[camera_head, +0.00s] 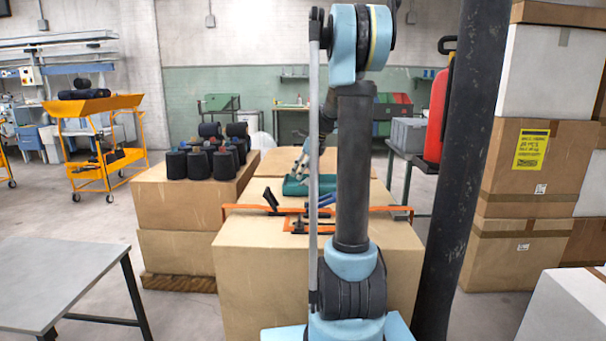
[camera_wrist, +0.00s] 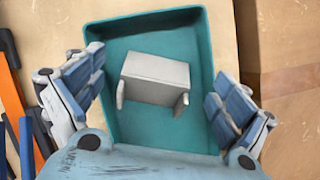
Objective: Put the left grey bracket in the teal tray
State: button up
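The teal tray (camera_wrist: 125,45) fills the middle of the wrist view. In the head view the tray (camera_head: 292,188) shows on a box top, partly behind my arm. A light grey bracket (camera_wrist: 155,76) with two short legs is inside the tray outline and appears to rest on its floor. My gripper (camera_wrist: 156,84) is open above the tray, its blue-grey finger pads on either side of the bracket with clear gaps. In the head view my gripper is mostly hidden by my arm. No second grey bracket can be made out.
An orange frame (camera_head: 245,207) with black and blue parts stands on the near box, in front of the tray. Several dark cylinders (camera_head: 197,163) stand on a box to the left. Stacked cartons (camera_head: 530,160) and a dark post (camera_head: 474,150) are at the right.

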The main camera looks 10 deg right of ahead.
jog(key=v, duration=1.2)
jog(key=shift+r, duration=0.1)
